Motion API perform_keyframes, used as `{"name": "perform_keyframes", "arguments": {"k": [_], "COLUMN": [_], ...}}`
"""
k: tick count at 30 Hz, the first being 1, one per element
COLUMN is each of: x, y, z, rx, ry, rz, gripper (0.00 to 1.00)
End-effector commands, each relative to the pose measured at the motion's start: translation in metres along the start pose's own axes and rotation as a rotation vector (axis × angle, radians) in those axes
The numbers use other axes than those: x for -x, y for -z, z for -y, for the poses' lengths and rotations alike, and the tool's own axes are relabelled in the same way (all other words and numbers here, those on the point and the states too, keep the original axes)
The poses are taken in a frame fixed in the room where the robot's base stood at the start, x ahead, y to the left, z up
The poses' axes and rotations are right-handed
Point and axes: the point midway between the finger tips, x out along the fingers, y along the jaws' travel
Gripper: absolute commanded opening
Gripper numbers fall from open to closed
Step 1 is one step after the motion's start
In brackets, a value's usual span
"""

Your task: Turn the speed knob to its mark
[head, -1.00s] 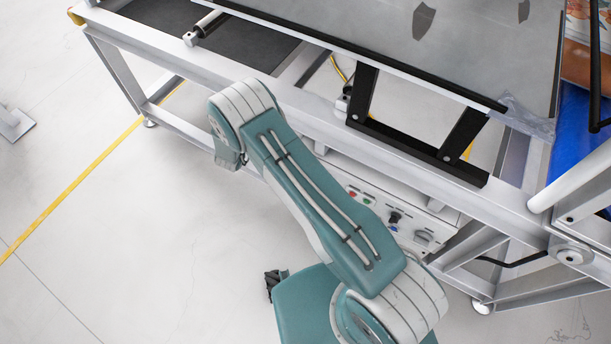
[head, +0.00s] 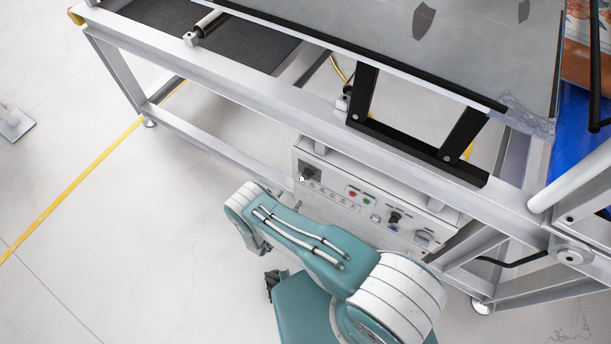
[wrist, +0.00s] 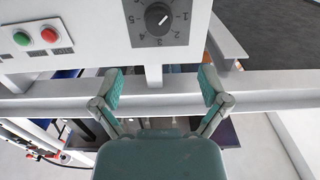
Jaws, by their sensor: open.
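The speed knob (wrist: 157,16) is a black dial with a white pointer line on a dark numbered plate, at the top of the wrist view. In the head view the knob (head: 306,174) sits at the left end of the white control panel (head: 330,195). My gripper (wrist: 160,85) is open and empty, its two teal-padded fingers spread below the knob in the wrist picture and not touching it. I cannot make out a target mark on the dial.
Green (wrist: 22,39) and red (wrist: 49,35) buttons sit beside the dial on the panel. The grey table frame (head: 250,105) and a black bracket (head: 420,150) stand above and behind the panel.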

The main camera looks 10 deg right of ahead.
Motion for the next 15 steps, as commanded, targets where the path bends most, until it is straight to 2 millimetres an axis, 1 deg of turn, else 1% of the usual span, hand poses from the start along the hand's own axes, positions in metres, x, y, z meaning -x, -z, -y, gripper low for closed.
{"name": "perform_keyframes", "arguments": {"k": [2, 5, 8, 15], "x": [-0.001, -0.01, -0.026, -0.071], "y": [-0.001, -0.001, -0.001, 0.0], "z": [-0.003, -0.003, -0.003, -0.003], "rx": [0.003, 0.001, 0.001, 0.001], "ry": [-0.003, -0.005, -0.007, -0.007], "rz": [-0.007, -0.007, -0.006, -0.006], "gripper": [0.94, 0.94, 0.94, 0.94]}}
